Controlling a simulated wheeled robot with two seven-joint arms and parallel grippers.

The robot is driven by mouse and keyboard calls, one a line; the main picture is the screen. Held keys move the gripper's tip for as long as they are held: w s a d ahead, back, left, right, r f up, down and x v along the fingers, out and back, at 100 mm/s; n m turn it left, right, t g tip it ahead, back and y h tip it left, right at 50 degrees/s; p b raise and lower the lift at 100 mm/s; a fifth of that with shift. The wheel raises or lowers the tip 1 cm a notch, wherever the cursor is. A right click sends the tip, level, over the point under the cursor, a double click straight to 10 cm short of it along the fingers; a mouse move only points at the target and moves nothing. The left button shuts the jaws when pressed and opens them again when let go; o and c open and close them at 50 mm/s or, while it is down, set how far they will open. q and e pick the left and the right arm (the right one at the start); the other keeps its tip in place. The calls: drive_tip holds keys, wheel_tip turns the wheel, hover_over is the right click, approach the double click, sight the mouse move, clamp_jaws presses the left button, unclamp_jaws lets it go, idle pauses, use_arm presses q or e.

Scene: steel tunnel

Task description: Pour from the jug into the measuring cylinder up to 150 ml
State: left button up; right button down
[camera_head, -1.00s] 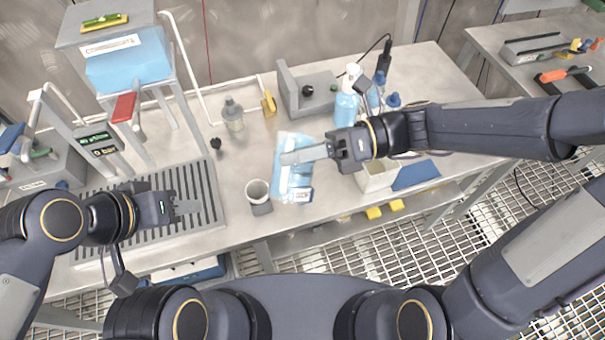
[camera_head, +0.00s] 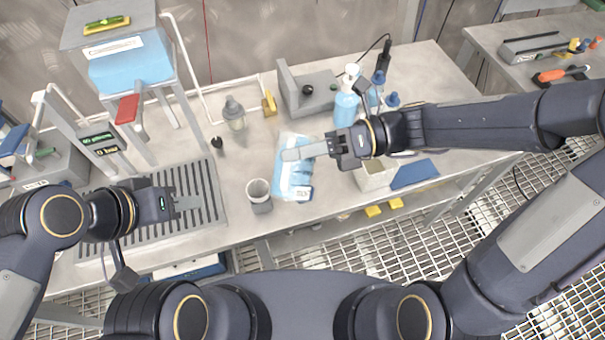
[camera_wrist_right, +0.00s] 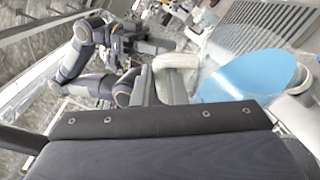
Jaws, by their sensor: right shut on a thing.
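The clear jug (camera_head: 291,172) holds blue liquid and is in my right gripper, above the bench's front middle. My right gripper (camera_head: 292,154) is shut on its handle. In the right wrist view the grey fingers (camera_wrist_right: 152,86) clasp the pale handle (camera_wrist_right: 178,72), and the blue liquid (camera_wrist_right: 243,80) is a broad oval. A pale, round-mouthed vessel on a grey foot, seemingly the measuring cylinder (camera_head: 258,189), stands just left of the jug. Its scale and level are not readable. My left gripper (camera_head: 188,203) is over the slatted drain tray; its finger gap cannot be made out.
The drain tray (camera_head: 205,185) and a dispenser with a red lever (camera_head: 127,109) are at left. A grey-capped bottle (camera_head: 234,113) stands behind the cylinder. Blue bottles (camera_head: 346,108), an open box (camera_head: 376,176) and a blue pad (camera_head: 415,174) are at right.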

drive_tip(key=shift+r, duration=0.1)
drive_tip(key=shift+w+p, duration=0.15)
drive_tip(key=shift+p, duration=0.45)
idle(0.7)
drive_tip(key=shift+w+p, duration=0.1)
drive_tip(key=shift+p, duration=0.45)
drive_tip(key=shift+m, duration=0.3)
idle(0.4)
drive_tip(key=shift+w+d+r+p, duration=0.1)
drive_tip(key=shift+p, duration=0.4)
idle(0.6)
drive_tip(key=shift+w+p, duration=0.1)
drive_tip(key=shift+p, duration=0.45)
drive_tip(key=shift+y, duration=0.3)
idle(0.3)
